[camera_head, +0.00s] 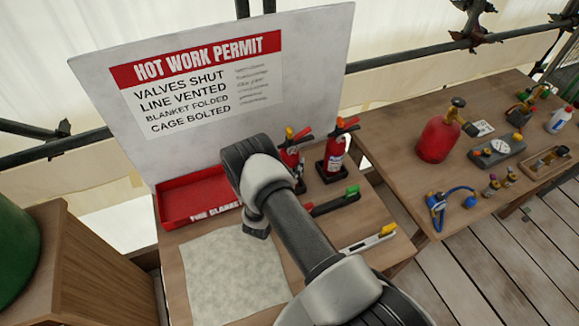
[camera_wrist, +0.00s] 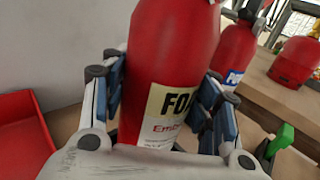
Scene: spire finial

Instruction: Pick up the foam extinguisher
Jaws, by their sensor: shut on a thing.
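The foam extinguisher (camera_wrist: 172,50) is a red cylinder with a cream label reading "FO", the rest cut off by a finger. It fills the middle of the wrist view and looks roughly upright. My gripper (camera_wrist: 160,100) has its padded fingers closed on both sides of its body. In the head view the foam extinguisher (camera_head: 290,156) shows just right of my arm, partly hidden by it. My gripper is mostly hidden there behind my own wrist. I cannot tell whether its base touches the bench.
A second red extinguisher (camera_head: 335,153), with "PO" on its label, stands close to the right. A red fire blanket tray (camera_head: 170,207) is at left, before the permit board (camera_head: 225,90). Green-ended (camera_head: 335,200) and yellow-ended (camera_head: 370,238) tools lie in front. A red tank (camera_head: 437,138) stands on the right table.

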